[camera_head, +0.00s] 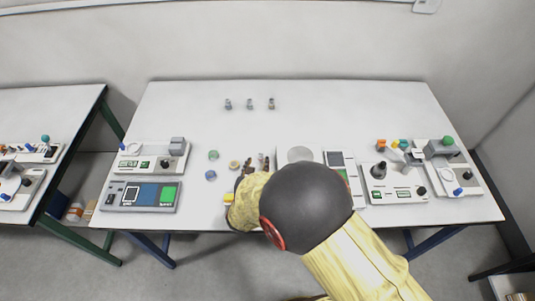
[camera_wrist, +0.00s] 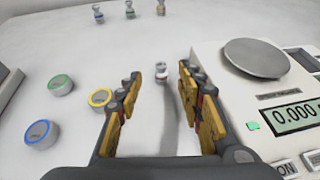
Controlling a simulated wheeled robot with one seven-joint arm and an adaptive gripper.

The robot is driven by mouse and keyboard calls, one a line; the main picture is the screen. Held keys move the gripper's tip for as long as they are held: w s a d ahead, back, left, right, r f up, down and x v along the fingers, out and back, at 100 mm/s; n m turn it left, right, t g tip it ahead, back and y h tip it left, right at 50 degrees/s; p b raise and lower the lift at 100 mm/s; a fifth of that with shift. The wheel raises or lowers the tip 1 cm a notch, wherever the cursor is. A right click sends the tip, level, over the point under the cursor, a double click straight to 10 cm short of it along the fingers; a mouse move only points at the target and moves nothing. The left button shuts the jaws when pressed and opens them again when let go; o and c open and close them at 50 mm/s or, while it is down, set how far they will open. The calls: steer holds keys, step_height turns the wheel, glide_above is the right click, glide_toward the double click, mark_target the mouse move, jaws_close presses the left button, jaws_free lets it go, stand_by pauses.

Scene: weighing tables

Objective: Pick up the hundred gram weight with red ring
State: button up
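A small grey weight (camera_wrist: 162,74) with a reddish band stands upright on the white table in the wrist view. It shows in the gap between the fingertips of my gripper (camera_wrist: 158,78), whose two yellow and dark fingers are spread apart. I see no finger touching it, and I cannot tell how far beyond the tips it is. In the head view my gripper (camera_head: 256,163) is low over the table's front middle, and my arm hides much around it. The weight's marking is too small to read.
Wider weights with green (camera_wrist: 60,84), yellow (camera_wrist: 100,98) and blue (camera_wrist: 41,133) rings stand to the left. A scale (camera_wrist: 256,57) reading 0.000 is close on the right. Several small weights (camera_head: 249,104) stand in a back row. Devices (camera_head: 141,195) fill both table sides.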

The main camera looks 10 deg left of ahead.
mark_target(260, 156)
steer(key=b+x, duration=0.2)
steer(key=x, duration=0.5)
steer(key=shift+d, duration=0.1)
steer(key=shift+c, duration=0.5)
jaws_close()
